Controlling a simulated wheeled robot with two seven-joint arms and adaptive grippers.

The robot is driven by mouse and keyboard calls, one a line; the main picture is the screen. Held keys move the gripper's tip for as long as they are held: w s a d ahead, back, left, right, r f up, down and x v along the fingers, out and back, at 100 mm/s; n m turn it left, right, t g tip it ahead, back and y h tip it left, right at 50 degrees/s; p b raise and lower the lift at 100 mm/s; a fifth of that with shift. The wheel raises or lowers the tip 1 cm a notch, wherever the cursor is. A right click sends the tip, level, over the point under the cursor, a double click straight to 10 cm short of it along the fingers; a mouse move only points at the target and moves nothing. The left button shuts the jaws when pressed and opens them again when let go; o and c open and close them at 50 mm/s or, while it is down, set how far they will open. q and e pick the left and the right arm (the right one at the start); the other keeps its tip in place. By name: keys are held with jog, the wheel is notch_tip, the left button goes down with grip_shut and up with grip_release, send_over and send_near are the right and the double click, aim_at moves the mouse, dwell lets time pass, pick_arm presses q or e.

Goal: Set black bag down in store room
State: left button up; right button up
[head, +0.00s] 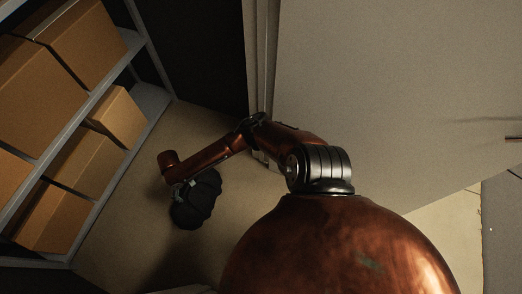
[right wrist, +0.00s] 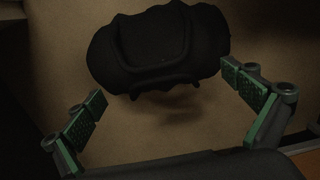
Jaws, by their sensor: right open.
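The black bag (head: 196,200) is in the lower left middle of the head view, over the tan floor beside the shelving. My right gripper (head: 178,187) is at the bag's upper left edge there, partly hidden by my wrist. In the right wrist view the bag (right wrist: 158,48) fills the upper middle, with its handle toward me. My right gripper (right wrist: 168,98) is open, its green-padded fingers spread wide with nothing between the tips. The bag lies just beyond the fingers. Whether it rests fully on the floor is hard to tell. My left gripper is not in view.
A metal shelf (head: 150,110) with several cardboard boxes (head: 118,115) stands on the left. A large pale wall or door panel (head: 380,90) fills the right, its edge close to my right arm. Bare floor (head: 115,225) shows between the bag and the shelf.

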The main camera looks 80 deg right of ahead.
jog(key=s+a+f+n+y, duration=0.1)
jog(key=s+a+f+n, duration=0.1)
jog(key=s+a, duration=0.8)
jog(key=s+a+f+n+y, duration=0.2)
jog(key=s+a, duration=0.4)
jog(key=s, duration=0.8)
jog(key=s+d+r+h, duration=0.1)
jog(key=s+d+r, duration=0.2)
jog(key=s+r, duration=0.3)
jog(key=s+d+r+m+h, duration=0.1)
jog(key=s+d+r, duration=0.2)
jog(key=s+r, duration=0.3)
jog(key=s, duration=0.5)
jog(key=shift+s+d+r, duration=0.15)
jog(key=shift+d+r, duration=0.1)
